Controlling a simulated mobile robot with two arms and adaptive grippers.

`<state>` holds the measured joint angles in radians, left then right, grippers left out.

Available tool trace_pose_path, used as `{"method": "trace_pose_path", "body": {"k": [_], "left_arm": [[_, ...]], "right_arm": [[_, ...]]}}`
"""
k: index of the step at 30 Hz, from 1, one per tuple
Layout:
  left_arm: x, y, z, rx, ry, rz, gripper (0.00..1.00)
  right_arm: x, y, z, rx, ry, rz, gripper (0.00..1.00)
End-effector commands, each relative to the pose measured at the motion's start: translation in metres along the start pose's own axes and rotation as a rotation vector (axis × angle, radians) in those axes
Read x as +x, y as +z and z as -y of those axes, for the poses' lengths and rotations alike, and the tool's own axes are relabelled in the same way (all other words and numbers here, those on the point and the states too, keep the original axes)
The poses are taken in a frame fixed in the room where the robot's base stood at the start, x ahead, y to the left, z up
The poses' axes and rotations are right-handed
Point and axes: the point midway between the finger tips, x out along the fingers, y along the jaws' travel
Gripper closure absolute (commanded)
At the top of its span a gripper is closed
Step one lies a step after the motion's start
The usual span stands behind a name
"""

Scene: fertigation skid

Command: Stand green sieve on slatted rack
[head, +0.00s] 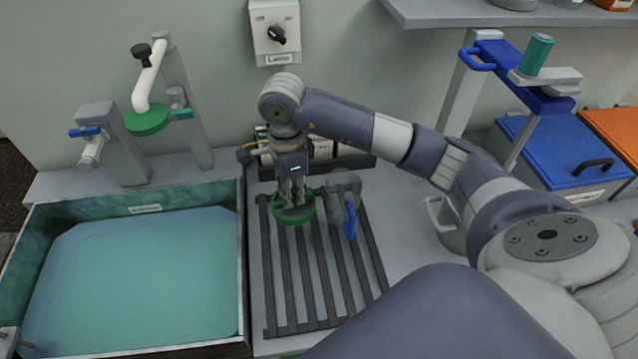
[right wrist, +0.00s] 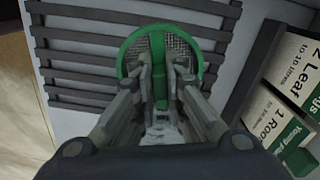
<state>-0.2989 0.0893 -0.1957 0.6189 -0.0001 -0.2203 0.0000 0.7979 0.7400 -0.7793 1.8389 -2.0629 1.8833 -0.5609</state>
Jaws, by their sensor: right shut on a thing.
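The green sieve (head: 279,216) is a round green ring with a mesh disc. It also shows in the right wrist view (right wrist: 136,50), with a green bar across its middle. My right gripper (head: 293,200) points down and is shut on the sieve; in the right wrist view both fingers (right wrist: 159,70) close on the green bar. The slatted rack (head: 312,290), of dark parallel bars, lies beneath; the sieve is over its far left end. I cannot tell whether sieve and rack touch. My left gripper is not in view.
A grey fitting with a blue lever (head: 349,222) is on the rack, just right of the sieve. A basin of teal liquid (head: 243,300) stands at the left. Labelled boxes (right wrist: 284,118) stand behind the rack. The rack's near part is bare.

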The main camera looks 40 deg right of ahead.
Motion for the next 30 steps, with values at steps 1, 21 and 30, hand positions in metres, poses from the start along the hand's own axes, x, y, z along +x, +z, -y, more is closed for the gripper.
{"method": "trace_pose_path", "body": {"k": [1, 21, 30], "left_arm": [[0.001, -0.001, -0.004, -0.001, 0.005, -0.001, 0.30], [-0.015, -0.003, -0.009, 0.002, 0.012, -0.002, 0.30], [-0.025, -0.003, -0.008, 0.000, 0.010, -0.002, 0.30]], "right_arm": [[-0.003, 0.000, 0.004, 0.057, 0.001, 0.001, 1.00], [0.050, -0.002, 0.012, 0.238, 0.002, 0.000, 1.00], [0.084, -0.002, 0.011, 0.236, 0.004, -0.001, 1.00]]}}
